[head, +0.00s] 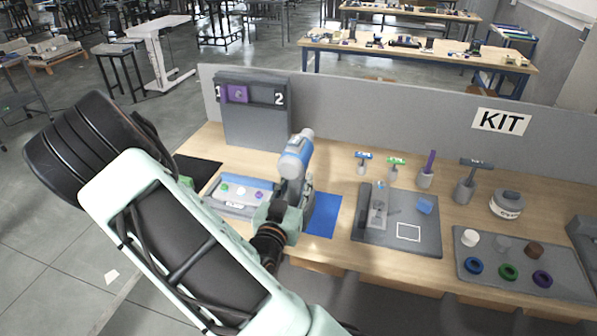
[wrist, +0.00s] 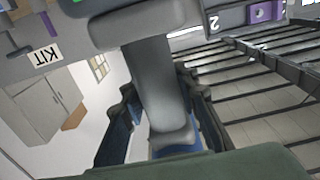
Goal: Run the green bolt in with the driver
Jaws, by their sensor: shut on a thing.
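My gripper (head: 292,198) is shut on the blue and grey driver (head: 297,155) and holds it up over the table, near the blue mat. In the wrist view the grey body of the driver (wrist: 153,80) stands between my fingers (wrist: 165,118). A shallow grey tray (head: 238,207) lies left of the driver. A small green piece (head: 224,187) lies in it beside white and purple ones; it may be the green bolt, but it is too small to tell. The driver is apart from it. My gripper hides part of the tray's right side.
A grey panel (head: 252,120) numbered 1 and 2 stands behind, with a purple block (head: 237,93). Right of the blue mat (head: 323,215) are a grey board (head: 425,240), upright tools in holders, and a tray of rings (head: 470,283). A partition closes off the back.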

